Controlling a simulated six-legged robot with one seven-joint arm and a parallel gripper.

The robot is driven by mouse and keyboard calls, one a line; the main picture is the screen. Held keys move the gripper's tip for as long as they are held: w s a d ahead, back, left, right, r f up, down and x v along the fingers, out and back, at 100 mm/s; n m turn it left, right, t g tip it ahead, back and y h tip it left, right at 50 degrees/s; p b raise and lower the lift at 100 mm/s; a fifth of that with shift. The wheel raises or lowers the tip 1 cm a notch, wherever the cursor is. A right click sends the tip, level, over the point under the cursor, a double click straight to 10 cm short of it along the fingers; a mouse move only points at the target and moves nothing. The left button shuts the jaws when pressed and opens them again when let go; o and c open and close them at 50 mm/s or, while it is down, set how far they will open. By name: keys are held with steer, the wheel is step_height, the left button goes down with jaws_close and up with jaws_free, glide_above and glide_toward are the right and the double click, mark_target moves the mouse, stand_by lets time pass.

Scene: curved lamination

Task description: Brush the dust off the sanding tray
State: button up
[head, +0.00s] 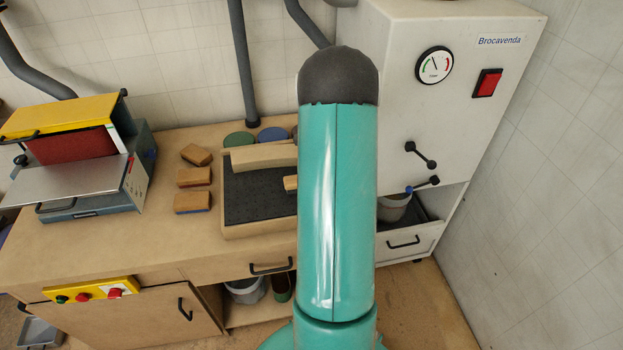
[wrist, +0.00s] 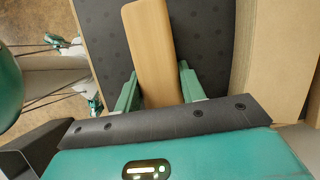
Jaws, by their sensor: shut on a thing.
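The sanding tray (head: 240,213) lies on the bench in the head view, with a dark speckled bed and a pale wooden rim. My arm hides its right part. In the wrist view, the tray's dark bed (wrist: 205,35) fills the area behind my gripper. My gripper (wrist: 160,88) is shut on a flat wooden handle, likely the brush (wrist: 150,40), which points away over the bed. Its bristles are not visible. A small wooden end (head: 290,183) shows beside my arm in the head view, likely the same brush. I cannot tell whether it touches the bed. Dust is not clearly visible.
A pale wooden piece (head: 262,156) lies across the tray's back. Several sanding blocks (head: 193,177) sit left of the tray. A yellow and blue sanding machine (head: 75,160) stands farther left. A white cabinet (head: 455,110) rises at right. Round lids (head: 271,134) are behind the tray.

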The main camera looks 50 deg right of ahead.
steer(key=shift+s+f, duration=0.1)
steer(key=shift+s, duration=0.15)
steer(key=shift+d, duration=0.2)
step_height(320, 180, up, 3)
steer(key=shift+a, duration=0.1)
steer(key=shift+r, duration=0.2)
step_height(320, 180, up, 4)
steer(key=shift+f, duration=0.1)
steer(key=shift+r, duration=0.6)
